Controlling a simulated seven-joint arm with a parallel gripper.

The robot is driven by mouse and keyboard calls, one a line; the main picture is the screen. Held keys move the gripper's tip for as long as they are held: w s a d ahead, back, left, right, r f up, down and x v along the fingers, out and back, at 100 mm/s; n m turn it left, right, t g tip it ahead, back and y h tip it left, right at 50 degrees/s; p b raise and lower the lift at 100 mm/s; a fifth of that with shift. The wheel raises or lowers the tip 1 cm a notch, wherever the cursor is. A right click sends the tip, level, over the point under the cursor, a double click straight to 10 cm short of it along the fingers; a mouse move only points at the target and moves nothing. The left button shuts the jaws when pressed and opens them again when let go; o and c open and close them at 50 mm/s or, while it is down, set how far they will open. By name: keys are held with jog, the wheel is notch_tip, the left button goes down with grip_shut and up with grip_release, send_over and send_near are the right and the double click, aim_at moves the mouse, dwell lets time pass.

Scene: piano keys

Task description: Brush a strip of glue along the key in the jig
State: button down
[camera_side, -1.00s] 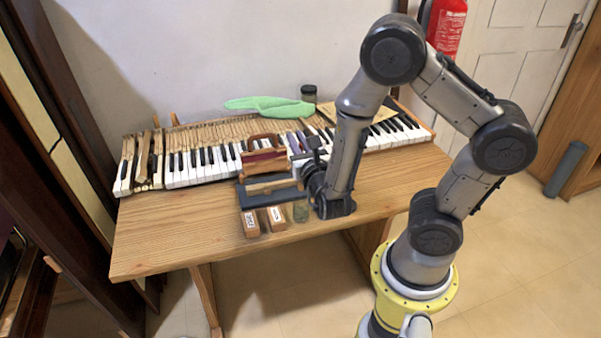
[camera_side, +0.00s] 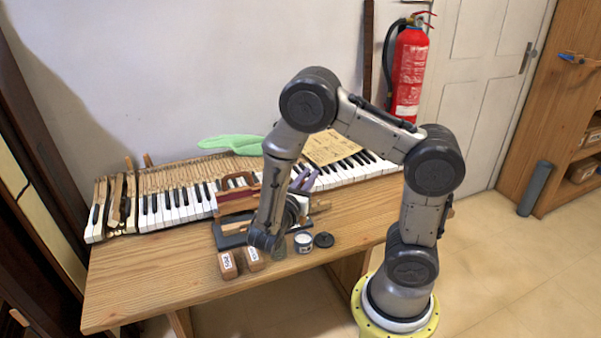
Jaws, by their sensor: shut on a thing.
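My gripper (camera_side: 298,207) is partly hidden behind my own wrist, above the front middle of the bench. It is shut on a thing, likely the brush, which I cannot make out. The dark grey jig (camera_side: 232,241) lies to its left, in front of the keyboard, partly covered by my arm. The key in the jig is not clearly visible, nor is any glue on it. A small open pot (camera_side: 303,243) with white contents, likely the glue, stands just in front of my gripper. A black lid (camera_side: 323,240) lies to its right.
The keyboard (camera_side: 180,207) runs along the back. A green cloth (camera_side: 232,143) and a paper sheet (camera_side: 333,147) lie behind. The bench's front left is clear.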

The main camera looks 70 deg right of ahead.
notch_tip(320, 180, down, 6)
dwell(0.6)
jog(key=shift+f, duration=0.7)
dwell(1.9)
jog(key=shift+r, duration=0.1)
notch_tip(320, 180, up, 7)
dwell(0.9)
dwell(0.5)
